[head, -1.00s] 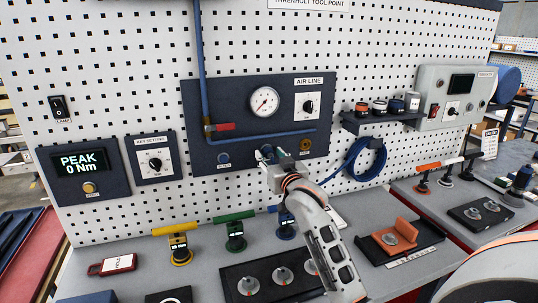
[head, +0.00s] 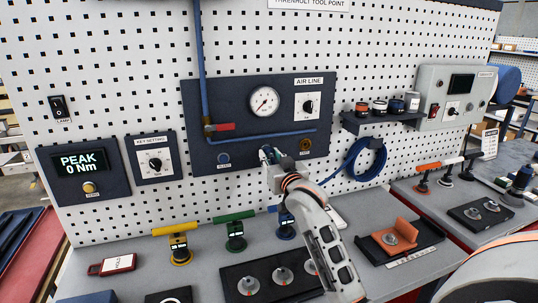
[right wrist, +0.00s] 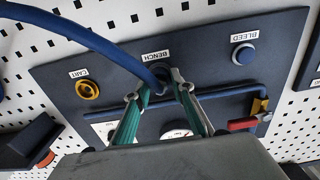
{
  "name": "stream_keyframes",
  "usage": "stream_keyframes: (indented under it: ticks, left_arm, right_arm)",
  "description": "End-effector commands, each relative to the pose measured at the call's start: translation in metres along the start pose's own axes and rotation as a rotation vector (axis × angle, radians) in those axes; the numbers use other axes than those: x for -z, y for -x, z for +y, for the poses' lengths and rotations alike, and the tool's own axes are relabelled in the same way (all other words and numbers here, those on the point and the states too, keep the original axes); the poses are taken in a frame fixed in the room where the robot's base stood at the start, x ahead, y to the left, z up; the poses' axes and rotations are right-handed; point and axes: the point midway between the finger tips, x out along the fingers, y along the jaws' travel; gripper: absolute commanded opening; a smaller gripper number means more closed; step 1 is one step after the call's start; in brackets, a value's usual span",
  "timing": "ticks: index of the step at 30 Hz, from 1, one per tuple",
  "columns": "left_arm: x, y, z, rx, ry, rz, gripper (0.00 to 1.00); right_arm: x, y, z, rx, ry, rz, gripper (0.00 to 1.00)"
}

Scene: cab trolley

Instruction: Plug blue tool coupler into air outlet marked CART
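The blue air hose (head: 366,158) hangs coiled on the pegboard, and its end runs to the air panel. In the right wrist view the hose (right wrist: 75,40) ends in the blue tool coupler (right wrist: 161,84) at the outlet marked BENCH (right wrist: 164,70). My right gripper (right wrist: 164,82) has one finger on each side of the coupler, close against it; in the head view the gripper (head: 271,153) partly hides that outlet. The outlet marked CART (right wrist: 88,90) has a gold ring and is empty; it also shows in the head view (head: 305,145). My left gripper is out of view.
The BLEED button (right wrist: 243,54) sits on the same panel (head: 200,110). The red-handled valve (head: 220,127) and gauge (head: 264,101) are above. A small shelf (head: 380,119) juts out at right. Coloured tools, including a green one (head: 235,230), stand on the bench below.

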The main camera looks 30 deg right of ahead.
Motion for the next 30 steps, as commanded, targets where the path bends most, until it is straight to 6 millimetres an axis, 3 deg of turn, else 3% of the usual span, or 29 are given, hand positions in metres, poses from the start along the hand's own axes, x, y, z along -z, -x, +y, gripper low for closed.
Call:
stream_keyframes:
  ticks: [30]
  left_arm:
    - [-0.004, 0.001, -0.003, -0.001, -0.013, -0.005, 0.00]
  right_arm:
    - [0.001, 0.031, 0.000, -0.001, 0.000, 0.001, 0.00]
